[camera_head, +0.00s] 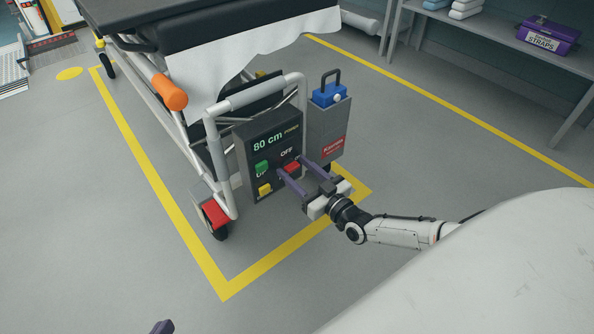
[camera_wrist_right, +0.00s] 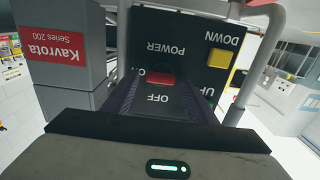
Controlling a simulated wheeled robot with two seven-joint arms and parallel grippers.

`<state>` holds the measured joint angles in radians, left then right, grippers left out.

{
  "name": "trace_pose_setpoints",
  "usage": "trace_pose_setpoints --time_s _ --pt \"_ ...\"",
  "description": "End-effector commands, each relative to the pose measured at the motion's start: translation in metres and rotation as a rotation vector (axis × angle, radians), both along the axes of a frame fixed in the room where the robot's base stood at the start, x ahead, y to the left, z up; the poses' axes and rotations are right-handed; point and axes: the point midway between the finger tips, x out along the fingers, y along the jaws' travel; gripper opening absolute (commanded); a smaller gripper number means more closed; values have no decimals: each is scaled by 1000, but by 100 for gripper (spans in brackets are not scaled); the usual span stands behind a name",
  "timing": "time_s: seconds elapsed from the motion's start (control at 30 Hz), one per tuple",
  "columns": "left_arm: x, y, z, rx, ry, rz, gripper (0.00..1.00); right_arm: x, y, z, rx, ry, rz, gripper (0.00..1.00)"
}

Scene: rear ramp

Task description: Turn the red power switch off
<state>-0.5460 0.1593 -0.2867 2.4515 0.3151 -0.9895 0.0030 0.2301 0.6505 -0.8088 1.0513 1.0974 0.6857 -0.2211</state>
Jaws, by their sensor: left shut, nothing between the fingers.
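The red power switch (camera_head: 292,167) is on the dark control panel (camera_head: 258,160) at the end of the wheeled stretcher, just below the word OFF. My right gripper (camera_head: 291,166) is at the panel, its two purple fingers apart on either side of the switch. In the right wrist view the panel appears upside down, with the red switch (camera_wrist_right: 159,78) between the fingertips and the words POWER and OFF on either side. I cannot tell whether the fingers touch it. Only a purple tip of my left gripper (camera_head: 162,327) shows at the bottom edge, far from the panel; it is shut and empty.
A green button (camera_head: 261,168) and a yellow button (camera_head: 265,189) sit left of the switch. A grey Kavrota box (camera_head: 328,135) with a blue unit (camera_head: 329,95) stands right of the panel. A pale frame tube (camera_head: 254,93) arches over the panel. The floor in front is clear.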

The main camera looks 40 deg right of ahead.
Motion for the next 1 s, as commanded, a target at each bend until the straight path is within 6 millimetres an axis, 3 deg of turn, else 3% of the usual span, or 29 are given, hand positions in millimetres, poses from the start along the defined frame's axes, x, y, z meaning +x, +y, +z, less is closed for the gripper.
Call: trace_pose_setpoints --time_s 0.03,0.23,0.67,1.0 --pt "0 0 0 0 0 0 0 0 0 0 0 0 0 43" --pt "0 0 0 0 1 0 0 0 0 0 1 0 0 12" --pt "-1 2 0 19 11 -2 0 -1 0 1 -98 -8 -3 12" --pt "-5 10 -15 80 63 -2 0 -1 2 1 -381 -28 -3 12"
